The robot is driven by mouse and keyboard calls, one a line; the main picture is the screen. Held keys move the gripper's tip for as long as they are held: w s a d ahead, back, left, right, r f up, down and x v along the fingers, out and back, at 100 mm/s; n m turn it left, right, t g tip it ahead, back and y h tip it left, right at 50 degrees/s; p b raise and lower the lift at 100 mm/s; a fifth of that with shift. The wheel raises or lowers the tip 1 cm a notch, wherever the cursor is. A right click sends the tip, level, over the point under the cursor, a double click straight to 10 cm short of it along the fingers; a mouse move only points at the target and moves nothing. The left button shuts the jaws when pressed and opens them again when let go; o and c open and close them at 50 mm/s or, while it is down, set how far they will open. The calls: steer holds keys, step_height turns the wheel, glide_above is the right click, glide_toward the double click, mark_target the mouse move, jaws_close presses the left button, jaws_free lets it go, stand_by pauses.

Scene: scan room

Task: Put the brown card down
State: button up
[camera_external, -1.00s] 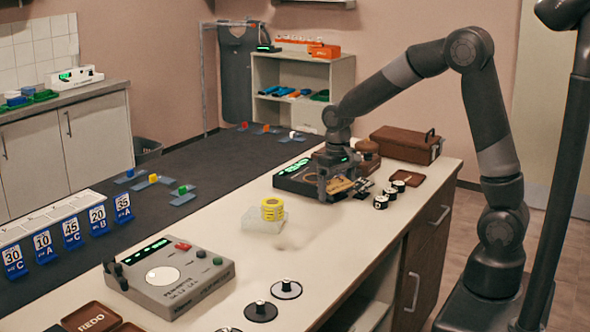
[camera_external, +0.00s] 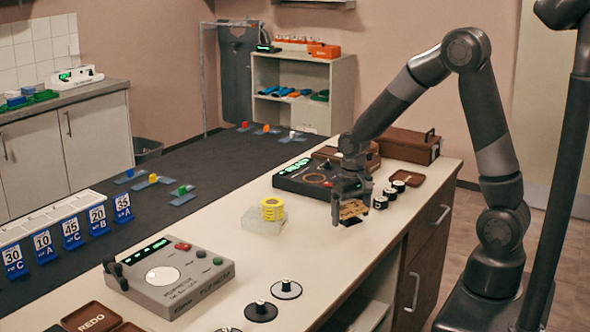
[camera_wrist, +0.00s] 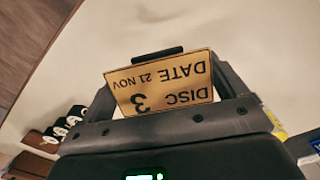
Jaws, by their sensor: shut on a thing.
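The brown card (camera_wrist: 160,86) is held in my gripper. In the wrist view it reads "DISC 3, DATE 21 NOV" upside down and fills the space between the fingers. In the external view the card (camera_external: 352,209) is below my gripper (camera_external: 350,198), over the right part of the white counter (camera_external: 290,250). A dark patch shows just under it. I cannot tell whether the card touches the counter.
A black device with a green display (camera_external: 305,178) is behind my gripper. Several black-and-white pucks (camera_external: 389,193) stand to the right. Yellow rings on a clear block (camera_external: 268,215) are to the left. A grey device (camera_external: 170,275) stands front left. Counter between is clear.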

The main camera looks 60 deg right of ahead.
mark_target(346, 221)
steer(key=shift+w+a+f, duration=0.45)
steer(key=shift+a, duration=0.2)
steer(key=shift+f, duration=2)
steer(key=shift+f, duration=0.1)
steer(key=o, duration=0.8)
steer(key=shift+c, duration=0.2)
